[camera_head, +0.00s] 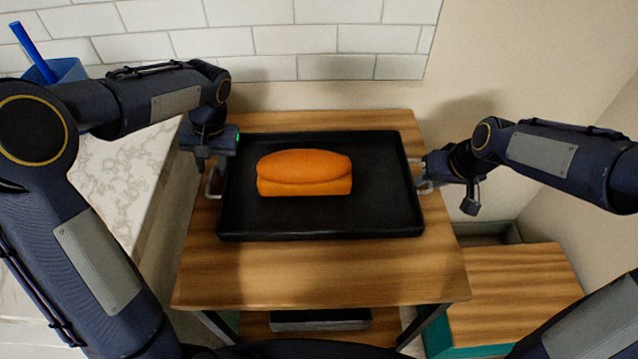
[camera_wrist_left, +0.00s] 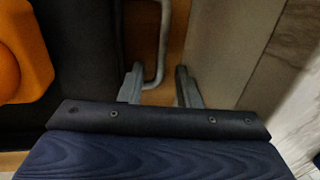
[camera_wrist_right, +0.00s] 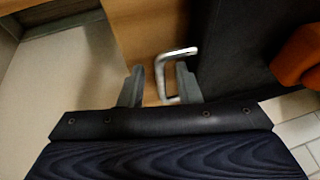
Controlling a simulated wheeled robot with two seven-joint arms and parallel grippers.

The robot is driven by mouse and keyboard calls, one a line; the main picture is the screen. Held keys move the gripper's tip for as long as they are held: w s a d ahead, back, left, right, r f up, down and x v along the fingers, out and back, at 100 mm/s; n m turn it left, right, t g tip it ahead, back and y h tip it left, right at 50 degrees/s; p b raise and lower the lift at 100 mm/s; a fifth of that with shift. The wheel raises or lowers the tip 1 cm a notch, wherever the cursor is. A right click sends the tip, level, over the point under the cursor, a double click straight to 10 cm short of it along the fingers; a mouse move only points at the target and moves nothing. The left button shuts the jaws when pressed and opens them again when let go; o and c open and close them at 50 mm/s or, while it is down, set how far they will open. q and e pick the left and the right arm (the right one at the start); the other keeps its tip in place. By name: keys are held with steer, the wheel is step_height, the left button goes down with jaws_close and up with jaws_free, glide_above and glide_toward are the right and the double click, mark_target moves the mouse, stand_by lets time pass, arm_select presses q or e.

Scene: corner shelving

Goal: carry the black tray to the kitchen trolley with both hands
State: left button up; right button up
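The black tray (camera_head: 385,190) lies flat on a wooden-topped stand, with an orange bread-like loaf (camera_head: 304,173) on it, left of its middle. A metal handle sticks out at each short side. My left gripper (camera_head: 212,180) is at the left handle; in the left wrist view its fingers (camera_wrist_left: 160,88) are apart, with the handle (camera_wrist_left: 162,45) reaching between them. My right gripper (camera_head: 424,178) is at the right handle; in the right wrist view its fingers (camera_wrist_right: 161,86) are apart, with the handle (camera_wrist_right: 172,56) between them. Whether any finger touches a handle cannot be told.
The wooden-topped stand (camera_head: 320,275) has dark legs and a lower shelf with a dark item (camera_head: 320,319). A marble-like counter (camera_head: 120,180) stands close at left, with a blue container (camera_head: 68,70). A lower wooden-topped unit (camera_head: 515,285) stands at right. Walls close off the back and right.

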steer(key=shift+r, duration=0.3)
arm_select(q)
step_height(320, 180, up, 11)
steer(key=d, duration=0.2)
steer(key=shift+w, duration=0.15)
arm_select(e)
steer(key=v, duration=1.1)
steer(key=shift+s+r, duration=0.15)
steer(key=shift+s, duration=0.05)
arm_select(q)
steer(key=shift+d+r, duration=0.1)
arm_select(e)
steer(key=shift+d, duration=0.15)
